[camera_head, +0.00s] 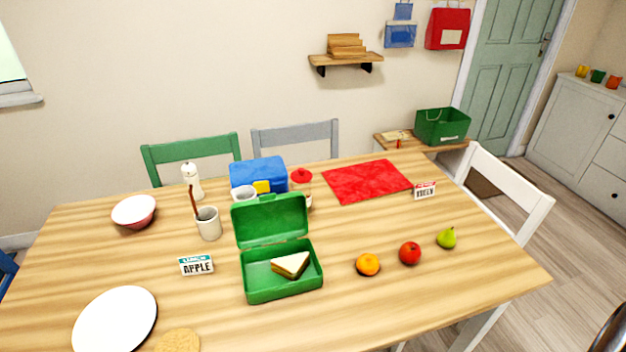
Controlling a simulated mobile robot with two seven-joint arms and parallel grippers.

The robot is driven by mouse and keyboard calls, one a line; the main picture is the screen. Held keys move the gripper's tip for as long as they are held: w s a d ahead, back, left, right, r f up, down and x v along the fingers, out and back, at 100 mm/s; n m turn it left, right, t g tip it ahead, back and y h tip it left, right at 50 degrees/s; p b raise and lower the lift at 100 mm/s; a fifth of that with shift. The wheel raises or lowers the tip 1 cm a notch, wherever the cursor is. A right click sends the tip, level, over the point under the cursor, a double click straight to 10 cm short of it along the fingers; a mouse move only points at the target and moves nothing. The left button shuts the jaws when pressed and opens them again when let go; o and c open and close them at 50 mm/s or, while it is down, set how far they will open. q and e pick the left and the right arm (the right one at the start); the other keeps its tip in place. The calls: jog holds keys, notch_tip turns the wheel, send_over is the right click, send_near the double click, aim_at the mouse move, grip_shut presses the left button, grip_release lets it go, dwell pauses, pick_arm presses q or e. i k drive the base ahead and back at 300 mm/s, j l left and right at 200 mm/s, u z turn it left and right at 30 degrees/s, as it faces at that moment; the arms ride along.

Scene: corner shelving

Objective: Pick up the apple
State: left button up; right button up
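The red apple (410,253) rests on the wooden table (350,320) toward its right front. It stands between an orange (368,264) on its left and a green pear (447,238) on its right, with small gaps. Nothing covers the apple. A sandwich (290,264) lies in the lunchbox. Neither of my grippers shows in the view.
A red mat (367,181) lies behind the fruit. Chairs stand around the table. The tabletop around the fruit is clear.

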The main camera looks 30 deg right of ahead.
aim_at(410, 252)
jog(key=z, duration=1.35)
